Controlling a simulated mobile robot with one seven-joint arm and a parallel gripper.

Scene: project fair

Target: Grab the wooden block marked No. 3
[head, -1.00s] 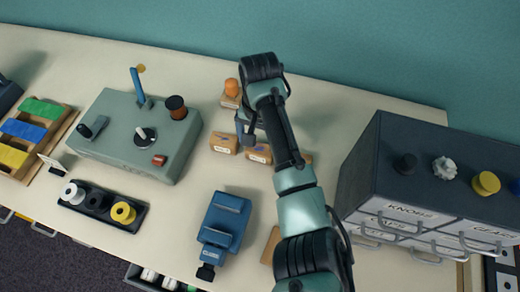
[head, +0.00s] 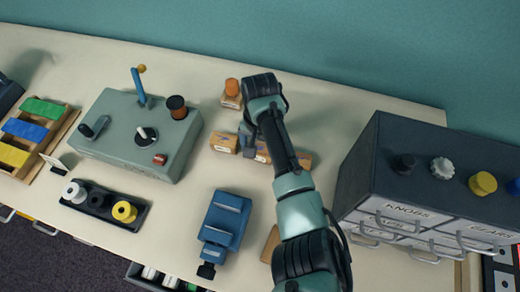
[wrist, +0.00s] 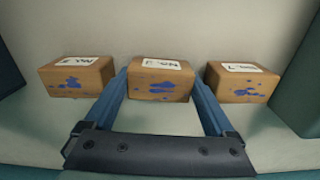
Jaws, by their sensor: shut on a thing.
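Three wooden blocks with white labels and blue stains stand in a row in the wrist view. The middle block (wrist: 162,82) sits between my gripper's two blue fingers; its label is small and blurred but seems to read No. 3. My gripper (wrist: 161,88) is shut on this middle block. The left block (wrist: 76,78) and the right block (wrist: 241,82) stand just outside the fingers, their labels hard to read. In the head view my gripper (head: 247,142) is down at the row, and my arm partly hides the middle block (head: 262,155).
A block with an orange knob (head: 232,94) stands behind the row. A grey-green control box (head: 120,140) is to the left, a blue vise-like tool (head: 224,225) in front. A dark drawer cabinet (head: 400,190) stands to the right.

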